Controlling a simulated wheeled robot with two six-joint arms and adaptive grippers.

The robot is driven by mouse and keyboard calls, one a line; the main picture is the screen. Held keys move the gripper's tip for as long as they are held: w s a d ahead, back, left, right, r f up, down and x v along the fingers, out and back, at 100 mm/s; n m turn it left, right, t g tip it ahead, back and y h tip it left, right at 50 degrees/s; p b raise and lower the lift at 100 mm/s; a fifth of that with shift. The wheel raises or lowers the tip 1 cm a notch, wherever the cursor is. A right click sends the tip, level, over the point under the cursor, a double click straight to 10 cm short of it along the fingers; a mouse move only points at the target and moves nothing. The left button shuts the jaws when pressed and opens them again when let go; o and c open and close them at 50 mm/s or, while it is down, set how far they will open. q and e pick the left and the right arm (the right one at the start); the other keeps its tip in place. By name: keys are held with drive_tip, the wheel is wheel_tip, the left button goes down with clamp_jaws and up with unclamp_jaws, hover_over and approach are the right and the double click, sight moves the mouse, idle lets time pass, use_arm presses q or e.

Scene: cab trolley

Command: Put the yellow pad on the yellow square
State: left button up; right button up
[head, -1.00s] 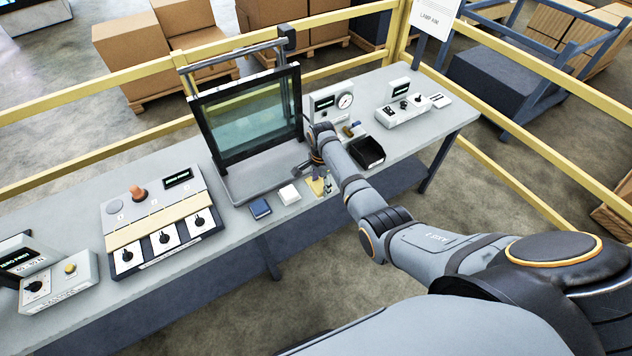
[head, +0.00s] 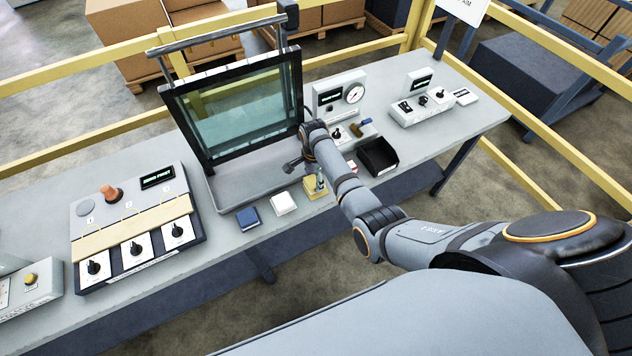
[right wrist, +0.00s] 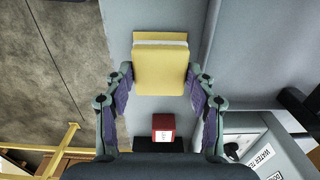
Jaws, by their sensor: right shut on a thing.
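The yellow pad (right wrist: 160,72) is between the fingertips of my right gripper (right wrist: 160,85) in the right wrist view, and the gripper is shut on it. A thin yellow strip (right wrist: 160,36) shows just past the pad's far edge, apparently part of the yellow square; the rest is hidden under or behind the pad. In the head view the right gripper (head: 321,180) points down over yellow (head: 315,189) near the table's front edge. Whether the pad touches the table I cannot tell. My left gripper is not in view.
A blue pad (head: 248,218) and a white pad (head: 283,203) lie to the left. A glass-panelled frame (head: 240,110) stands behind. A black bin (head: 378,156) is to the right. A red block (right wrist: 163,127) is close to the gripper. Control boxes stand at both sides.

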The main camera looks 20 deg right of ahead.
sight(315, 180)
wheel_tip(315, 180, down, 3)
drive_tip(key=shift+w+d+f+b, duration=0.1)
drive_tip(key=shift+w+d+b, duration=0.05)
drive_tip(key=shift+b, duration=0.4)
drive_tip(key=shift+d+r, duration=0.2)
drive_tip(key=shift+d, duration=0.15)
drive_tip(key=shift+c, duration=0.5)
drive_tip(key=shift+r, duration=0.1)
drive_tip(key=shift+s+a, duration=0.2)
drive_tip(key=shift+a, duration=0.1)
drive_tip(key=o, duration=0.9)
drive_tip(key=shift+w+f, duration=0.1)
drive_tip(key=shift+f, duration=0.1)
drive_tip(key=o, duration=0.4)
drive_tip(key=shift+d, duration=0.1)
drive_tip(key=shift+c, duration=0.2)
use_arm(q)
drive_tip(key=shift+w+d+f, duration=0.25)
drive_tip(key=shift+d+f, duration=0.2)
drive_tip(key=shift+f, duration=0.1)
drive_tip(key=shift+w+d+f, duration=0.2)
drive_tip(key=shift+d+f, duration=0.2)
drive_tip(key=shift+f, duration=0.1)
